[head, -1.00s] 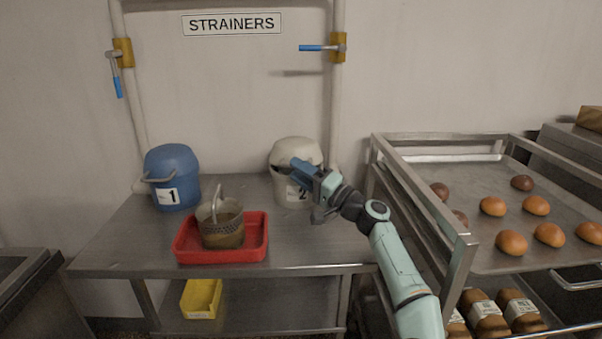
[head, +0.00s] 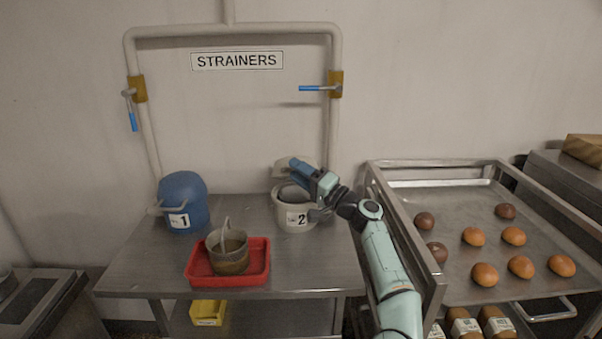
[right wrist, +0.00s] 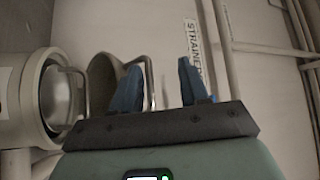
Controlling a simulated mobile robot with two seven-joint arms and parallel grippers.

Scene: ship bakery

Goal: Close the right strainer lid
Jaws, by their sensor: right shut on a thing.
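The right strainer is a white pot (head: 296,214) labelled 2, upright on the steel table. In the right wrist view the pot (right wrist: 12,100) shows at the left with its mouth open. Its lid (right wrist: 103,80) stands tilted open beside the mouth, with a bent metal handle (right wrist: 152,85). In the head view the lid (head: 281,168) is raised behind my right gripper (head: 292,167). The gripper is shut on the lid handle, which passes between its blue fingers. The exact contact is hard to see. My left gripper is out of view.
A blue strainer (head: 183,195) labelled 1 stands at the left of the table. A red tray (head: 262,276) holds a strainer basket (head: 229,255) in front. A metal rack with a bun tray (head: 440,204) stands close on the right. Pipes with blue-handled valves run along the wall.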

